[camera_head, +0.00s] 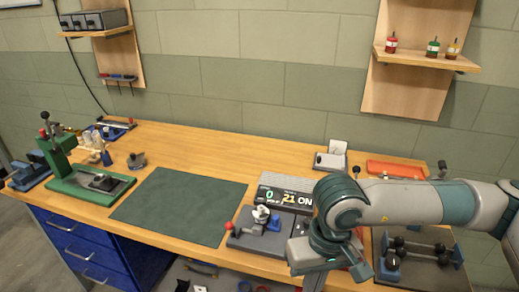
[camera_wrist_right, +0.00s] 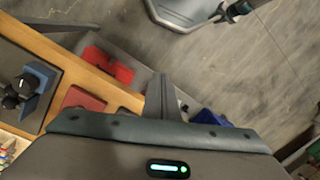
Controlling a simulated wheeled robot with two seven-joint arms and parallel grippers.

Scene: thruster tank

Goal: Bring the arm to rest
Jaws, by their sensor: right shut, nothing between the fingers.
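My right arm (camera_head: 430,205) comes in from the right in the head view, over the right part of the workbench. Its wrist bends down near the bench's front edge. My right gripper (camera_wrist_right: 163,98) is shut and empty in the wrist view, pointing past the bench edge towards the floor. In the head view its fingertips are cut off by the lower edge. A dark jaw-like part at the top of the wrist view looks like my left gripper (camera_wrist_right: 234,12); its jaws are too small to read. The head view does not show my left arm.
The workbench (camera_head: 205,150) carries a dark green mat (camera_head: 180,205), a green press (camera_head: 85,180), a test fixture with a lit display (camera_head: 285,197) beside my wrist, and a dark fixture with black knobs (camera_head: 420,250) below my forearm. An orange-red tray (camera_head: 395,168) lies behind the arm.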

